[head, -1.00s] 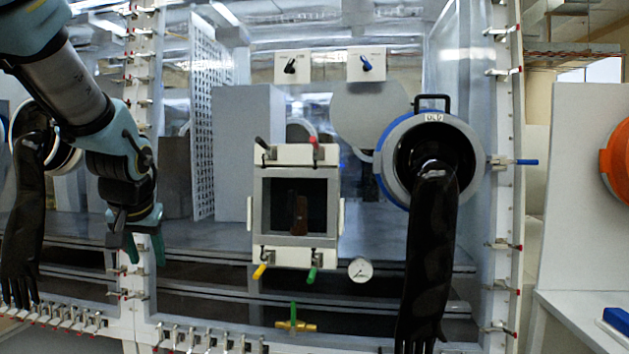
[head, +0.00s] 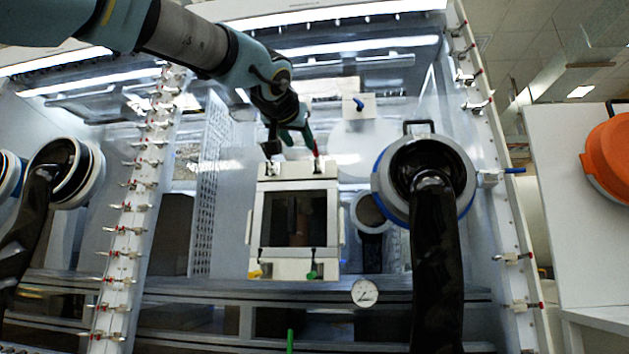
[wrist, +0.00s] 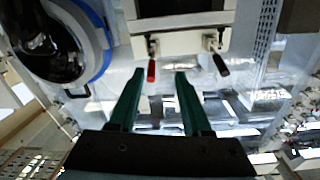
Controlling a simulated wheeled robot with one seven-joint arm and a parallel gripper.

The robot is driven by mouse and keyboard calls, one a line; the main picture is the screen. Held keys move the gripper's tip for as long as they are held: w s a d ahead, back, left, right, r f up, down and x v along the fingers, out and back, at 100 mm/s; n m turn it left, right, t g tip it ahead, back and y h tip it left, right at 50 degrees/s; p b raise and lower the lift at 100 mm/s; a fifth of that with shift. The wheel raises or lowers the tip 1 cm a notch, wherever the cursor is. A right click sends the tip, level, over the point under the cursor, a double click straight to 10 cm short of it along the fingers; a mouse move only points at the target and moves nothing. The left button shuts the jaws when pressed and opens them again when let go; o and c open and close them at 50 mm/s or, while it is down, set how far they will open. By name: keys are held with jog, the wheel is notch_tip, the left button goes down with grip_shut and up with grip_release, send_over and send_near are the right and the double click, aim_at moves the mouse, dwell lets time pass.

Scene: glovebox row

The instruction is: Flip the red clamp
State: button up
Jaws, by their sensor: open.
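The red clamp (head: 316,148) is at the top right corner of the small square hatch (head: 258,215) on the glovebox front, its handle pointing up. It also shows in the wrist view (wrist: 152,70), its red handle between the two green fingers, closer to the left one. My gripper (head: 297,140) is open and empty in front of the hatch's top edge, just left of the red handle in the head view. In the wrist view my gripper (wrist: 159,75) has its fingertips apart around the handle's line. I cannot tell whether a finger touches it.
A black clamp (wrist: 220,63) sits beside the red one. Yellow (head: 255,272) and green (head: 312,270) clamps hold the hatch's lower edge. A blue-ringed glove port (head: 382,190) with a hanging black glove (head: 432,260) is to the right.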

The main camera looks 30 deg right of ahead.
jog(key=shift+h, duration=0.3)
jog(key=w+d+p, duration=0.1)
jog(key=d, duration=0.1)
jog(key=w+d+r+p, duration=0.1)
jog(key=w+d, duration=0.1)
jog(key=w+d+p, duration=0.1)
jog(key=d, duration=0.2)
jog(key=shift+w+d+r, duration=0.1)
jog(key=shift+w+r, duration=0.2)
jog(key=shift+w, duration=0.1)
jog(key=shift+w+d+f, duration=0.1)
jog(key=shift+w+d, duration=0.3)
jog(key=shift+c, duration=0.4)
grip_shut()
dwell(0.3)
